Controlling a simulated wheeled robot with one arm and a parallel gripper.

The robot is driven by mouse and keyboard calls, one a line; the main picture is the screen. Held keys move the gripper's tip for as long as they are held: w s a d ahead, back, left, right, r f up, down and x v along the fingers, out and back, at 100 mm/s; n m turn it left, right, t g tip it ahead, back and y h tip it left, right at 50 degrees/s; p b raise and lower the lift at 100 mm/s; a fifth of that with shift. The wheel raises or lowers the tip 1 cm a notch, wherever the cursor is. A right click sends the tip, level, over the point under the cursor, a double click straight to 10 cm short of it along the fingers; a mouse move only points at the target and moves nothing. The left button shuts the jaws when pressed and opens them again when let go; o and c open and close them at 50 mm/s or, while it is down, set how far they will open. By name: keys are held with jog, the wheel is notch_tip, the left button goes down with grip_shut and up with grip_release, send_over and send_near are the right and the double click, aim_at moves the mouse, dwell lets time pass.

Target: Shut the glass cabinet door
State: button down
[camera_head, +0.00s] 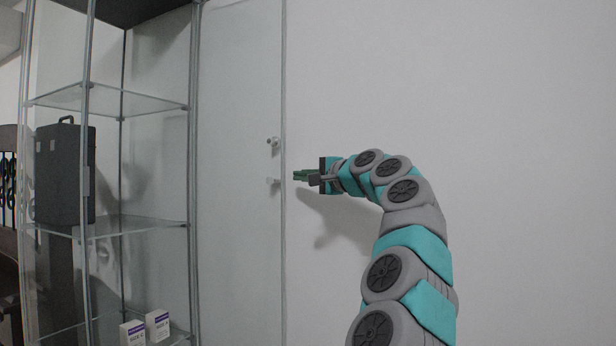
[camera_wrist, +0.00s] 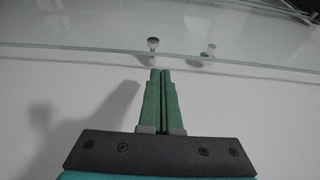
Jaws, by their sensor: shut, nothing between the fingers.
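The glass cabinet (camera_head: 190,210) stands at the left of the head view. Its clear glass door (camera_head: 240,90) stands open, reaching out to the right of the cabinet's post. A small round knob (camera_head: 273,142) sits near the door's free edge, with a second knob-like spot just below it. My gripper (camera_head: 296,176) is shut and empty, just right of that edge at about knob height. In the wrist view, the shut green fingertips (camera_wrist: 160,72) point at the glass edge close below the knob (camera_wrist: 153,44). I cannot tell whether they touch the glass.
Inside the cabinet, a black case (camera_head: 65,175) stands on a glass shelf (camera_head: 130,226). Two small white boxes, one at the left (camera_head: 132,333) and one at the right (camera_head: 157,325), sit lower down. A plain pale wall (camera_head: 500,90) fills the right side.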

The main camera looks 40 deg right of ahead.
jog(key=shift+w+p, duration=0.75)
jog(key=shift+w, duration=2.05)
jog(key=shift+a, duration=0.1)
